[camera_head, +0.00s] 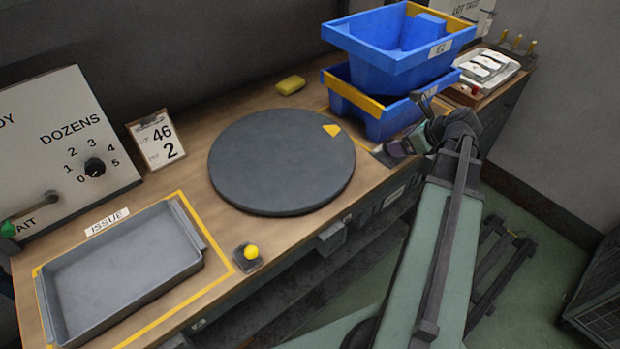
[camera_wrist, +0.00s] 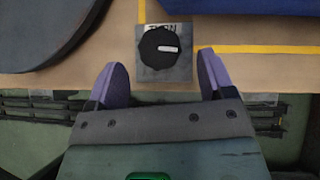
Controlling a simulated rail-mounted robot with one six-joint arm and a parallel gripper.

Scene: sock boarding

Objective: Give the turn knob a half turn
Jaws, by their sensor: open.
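The turn knob (camera_wrist: 152,46) is a round black knob with a white pointer mark, which points right in the wrist view. It sits on a small grey plate (camera_wrist: 146,74) with a partly covered label at the table's front edge. My gripper (camera_wrist: 161,60) is open, with one purple finger to the lower left of the knob and one to the lower right. The fingers appear apart from the knob; their height above it is unclear. In the head view my gripper (camera_head: 408,138) is at the table's right front edge, and the knob is hidden there.
A dark round turntable (camera_head: 280,165) with a yellow mark lies left of my gripper. Stacked blue bins (camera_head: 385,75) stand close behind it. A grey tray (camera_head: 185,268), a yellow button (camera_head: 251,252) and a DOZENS dial panel (camera_head: 60,130) are further left.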

